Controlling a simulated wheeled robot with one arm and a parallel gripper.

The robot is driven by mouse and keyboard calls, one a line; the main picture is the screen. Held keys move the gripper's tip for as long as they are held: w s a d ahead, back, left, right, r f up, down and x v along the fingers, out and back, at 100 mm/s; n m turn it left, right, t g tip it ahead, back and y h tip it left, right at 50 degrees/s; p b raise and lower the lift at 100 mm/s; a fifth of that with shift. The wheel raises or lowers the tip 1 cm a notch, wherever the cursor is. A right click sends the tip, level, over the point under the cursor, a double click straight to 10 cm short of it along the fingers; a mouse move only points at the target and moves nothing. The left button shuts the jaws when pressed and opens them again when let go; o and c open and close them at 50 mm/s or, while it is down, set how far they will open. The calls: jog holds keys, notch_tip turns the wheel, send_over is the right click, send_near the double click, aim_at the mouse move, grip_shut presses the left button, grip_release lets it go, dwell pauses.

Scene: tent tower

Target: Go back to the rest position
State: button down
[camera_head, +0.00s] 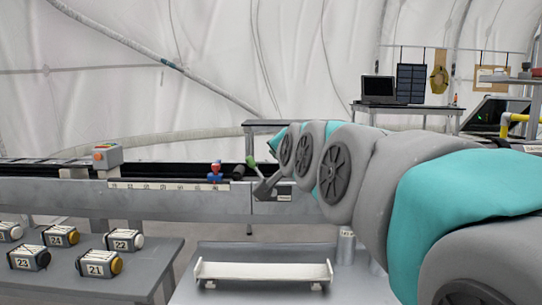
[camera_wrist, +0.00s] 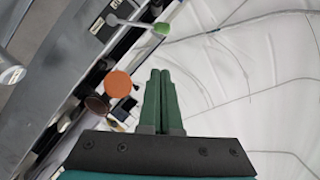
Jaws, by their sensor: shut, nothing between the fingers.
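My gripper (camera_wrist: 160,75) shows in the wrist view as two dark green fingers pressed together, with nothing between them. It points toward the white tent wall, beside a long grey machine bench (camera_wrist: 60,75). A lever with a green knob (camera_wrist: 162,29) is beyond the fingertips, and an orange round part (camera_wrist: 117,84) is to the left of the fingers. In the head view my arm reaches in from the right toward the conveyor bench (camera_head: 150,199). My gripper's fingers cannot be made out there, hidden by the arm links.
Several numbered blocks (camera_head: 97,264) sit on the grey table (camera_head: 150,268) at lower left. A white tray (camera_head: 262,271) is at front centre. A small red and blue piece (camera_head: 215,172) stands on the bench. A laptop (camera_head: 378,89) is on the back table.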

jog(key=shift+s+d+r, duration=0.1)
jog(key=shift+s, duration=0.35)
jog(key=s+d+f+n+g+h, duration=0.1)
jog(key=s+d+f+g, duration=0.15)
jog(key=s+f, duration=0.45)
jog(key=s+d+f+n+g, duration=0.2)
jog(key=f+g, duration=0.1)
jog(key=f, duration=0.7)
jog(key=s+d+f+n+g+h, duration=0.1)
jog(key=s+d+f+g, duration=0.3)
jog(key=f, duration=0.5)
jog(key=s+d+f+n+g, duration=0.1)
jog(key=s+f, duration=0.3)
jog(key=s, duration=0.4)
jog(key=s+d+f+n+g, duration=0.1)
jog(key=s+f+g, duration=0.3)
jog(key=s, duration=0.4)
jog(key=s+d+f+n+g+h, duration=0.1)
jog(key=s+d+f+n+g, duration=0.1)
jog(key=s+f, duration=0.4)
jog(key=s, duration=0.3)
jog(key=shift+d+g, duration=0.2)
jog(key=shift+g, duration=0.15)
